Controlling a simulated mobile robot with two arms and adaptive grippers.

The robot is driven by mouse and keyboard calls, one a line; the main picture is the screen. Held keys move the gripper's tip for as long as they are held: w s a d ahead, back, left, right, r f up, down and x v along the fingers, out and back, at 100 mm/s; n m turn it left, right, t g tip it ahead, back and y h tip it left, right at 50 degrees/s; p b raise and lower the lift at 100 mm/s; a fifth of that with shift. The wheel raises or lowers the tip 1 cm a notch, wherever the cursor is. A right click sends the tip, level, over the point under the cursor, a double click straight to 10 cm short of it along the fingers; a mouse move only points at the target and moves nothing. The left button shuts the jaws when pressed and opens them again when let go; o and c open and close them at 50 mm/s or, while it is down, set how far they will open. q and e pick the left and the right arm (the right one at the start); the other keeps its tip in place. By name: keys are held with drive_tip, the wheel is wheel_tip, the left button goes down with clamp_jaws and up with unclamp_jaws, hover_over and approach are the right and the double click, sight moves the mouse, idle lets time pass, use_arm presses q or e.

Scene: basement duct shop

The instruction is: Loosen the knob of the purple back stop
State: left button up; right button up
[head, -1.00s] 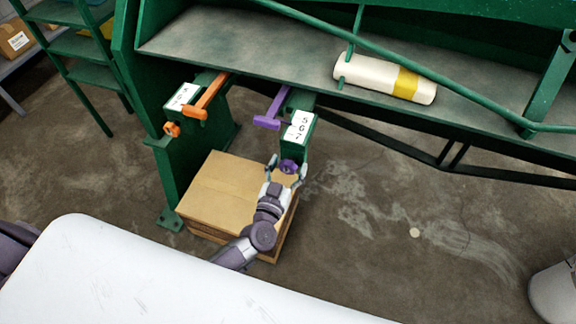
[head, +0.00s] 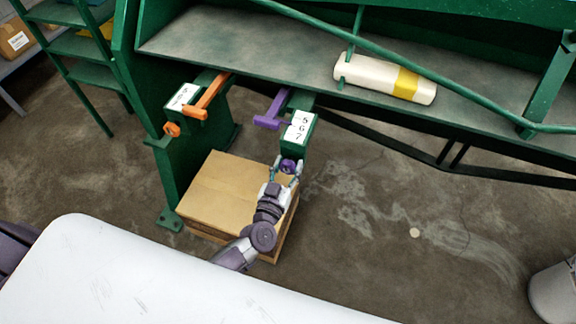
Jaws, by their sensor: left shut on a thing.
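The purple back stop (head: 272,109) sits on the green machine's front, beside a white scale plate (head: 300,127) with the numbers 5, 6 and 7. Its purple knob (head: 288,166) is below the plate, on the lower end of the green bracket. My left gripper (head: 287,168) reaches up from below and is shut on the knob, with a finger on each side of it. My right gripper is not in view.
An orange back stop (head: 207,100) with an orange knob (head: 172,129) is to the left. A cardboard box (head: 225,190) stands on the floor under my left arm. A white and yellow cylinder (head: 385,79) lies on the green machine bed. A white surface (head: 150,275) fills the lower left.

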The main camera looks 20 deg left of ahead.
use_arm(q)
drive_tip(key=n, duration=0.2)
drive_tip(key=shift+n, duration=0.3)
drive_tip(key=n, duration=0.2)
drive_tip(key=shift+n, duration=0.3)
drive_tip(key=n+b, duration=0.1)
drive_tip(key=n, duration=0.4)
drive_tip(key=shift+f+n, duration=0.1)
drive_tip(key=shift+n, duration=0.2)
drive_tip(key=n+b, duration=0.1)
drive_tip(key=n, duration=0.2)
drive_tip(key=shift+n, duration=0.3)
drive_tip(key=n+b, duration=0.1)
drive_tip(key=n, duration=0.2)
drive_tip(key=shift+n+b, duration=0.3)
drive_tip(key=shift+b, duration=0.05)
drive_tip(key=n+b, duration=0.1)
drive_tip(key=n, duration=0.3)
drive_tip(key=shift+n, duration=0.3)
drive_tip(key=shift+b, duration=0.3)
drive_tip(key=o, duration=1.2)
drive_tip(key=shift+c, duration=0.2)
